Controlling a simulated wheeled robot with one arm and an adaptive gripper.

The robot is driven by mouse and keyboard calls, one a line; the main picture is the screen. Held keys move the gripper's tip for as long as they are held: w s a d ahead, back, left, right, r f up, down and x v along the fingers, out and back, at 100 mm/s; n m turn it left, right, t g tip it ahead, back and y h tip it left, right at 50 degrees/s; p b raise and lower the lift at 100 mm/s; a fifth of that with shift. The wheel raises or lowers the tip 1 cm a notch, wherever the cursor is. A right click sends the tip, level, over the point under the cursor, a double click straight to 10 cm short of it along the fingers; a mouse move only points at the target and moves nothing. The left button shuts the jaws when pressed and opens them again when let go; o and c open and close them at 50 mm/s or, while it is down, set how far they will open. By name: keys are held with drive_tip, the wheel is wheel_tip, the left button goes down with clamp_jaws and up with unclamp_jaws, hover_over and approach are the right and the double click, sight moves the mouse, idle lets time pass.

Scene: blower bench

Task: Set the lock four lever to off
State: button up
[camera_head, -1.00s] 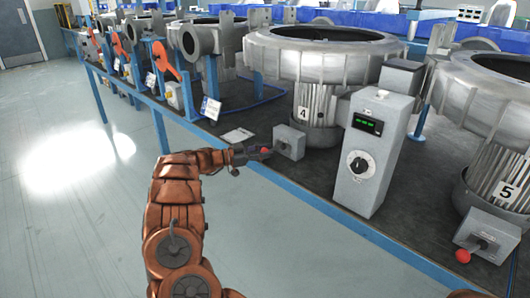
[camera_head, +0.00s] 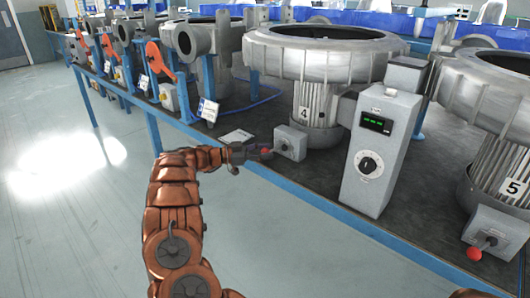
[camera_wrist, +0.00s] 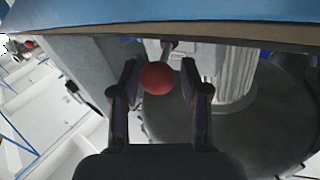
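The lock four lever ends in a red ball knob (camera_head: 266,151) and comes out of a small grey box (camera_head: 290,142) at the foot of the blower marked 4 (camera_head: 318,110). My gripper (camera_head: 258,152) is at the knob, at the bench's front edge. The lever's shaft (camera_wrist: 167,50) runs up behind the knob.
A grey control box (camera_head: 380,150) with a dial and green display stands to the right. Blower 5 (camera_head: 490,140) has its own red-knobbed lever (camera_head: 474,254). A blue rail (camera_head: 340,212) runs along the bench front. The floor at left is clear.

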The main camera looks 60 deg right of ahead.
drive_tip(key=shift+o, duration=0.8)
drive_tip(key=v, duration=1.2)
